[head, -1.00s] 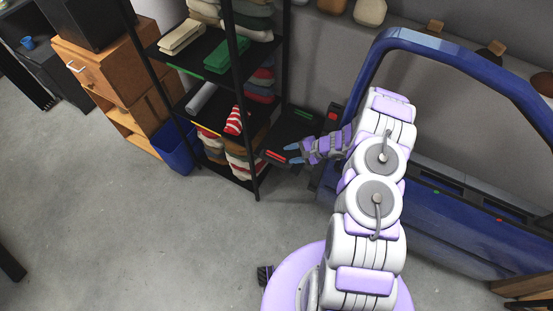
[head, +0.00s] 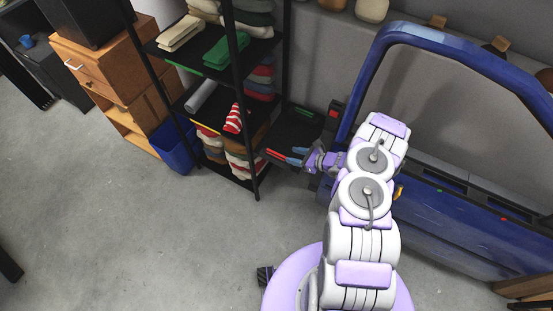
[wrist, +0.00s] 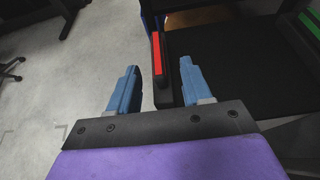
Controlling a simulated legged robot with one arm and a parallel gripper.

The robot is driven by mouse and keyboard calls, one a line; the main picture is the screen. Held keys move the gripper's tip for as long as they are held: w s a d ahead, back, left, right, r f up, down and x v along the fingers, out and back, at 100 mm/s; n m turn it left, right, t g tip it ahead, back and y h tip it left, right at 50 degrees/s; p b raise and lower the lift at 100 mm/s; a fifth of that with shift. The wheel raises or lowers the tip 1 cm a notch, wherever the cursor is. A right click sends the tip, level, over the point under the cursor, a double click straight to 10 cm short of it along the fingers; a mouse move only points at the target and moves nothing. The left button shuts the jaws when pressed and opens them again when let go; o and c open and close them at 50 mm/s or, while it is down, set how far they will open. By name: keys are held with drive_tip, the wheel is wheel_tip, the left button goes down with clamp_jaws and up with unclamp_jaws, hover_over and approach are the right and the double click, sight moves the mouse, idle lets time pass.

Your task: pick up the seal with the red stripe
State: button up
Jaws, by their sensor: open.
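The seal with the red stripe (wrist: 158,62) is a dark bar with a red strip along its top. In the wrist view it stands near the left edge of a black surface (wrist: 225,65), its near end between my fingers. In the head view the seal (head: 278,156) shows just left of my fingertips. My gripper (wrist: 159,85) is open, one blue finger on each side of the seal, with gaps visible on both sides. In the head view my gripper (head: 294,157) reaches left toward the shelf. I cannot tell the height between fingers and seal.
A seal with a green stripe (wrist: 311,27) lies at the right on the black surface. A black shelf rack (head: 259,120) with folded cloths stands to the left in the head view. A blue car door (head: 440,200) is at the right. Grey floor is clear at the lower left.

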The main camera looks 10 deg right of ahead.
sight(281, 155)
drive_tip(key=b+x, duration=0.1)
drive_tip(key=x, duration=0.3)
drive_tip(key=shift+w+a+f, duration=0.1)
drive_tip(key=shift+w+f, duration=0.05)
drive_tip(key=a+f, duration=0.1)
drive_tip(key=w+a+f+b, duration=0.1)
drive_tip(key=a+f, duration=0.1)
drive_tip(key=shift+w+a, duration=0.15)
drive_tip(key=shift+w, duration=0.25)
drive_tip(key=shift+w+a+b, duration=0.2)
drive_tip(key=shift+a+b, duration=0.15)
drive_tip(key=c, duration=0.9)
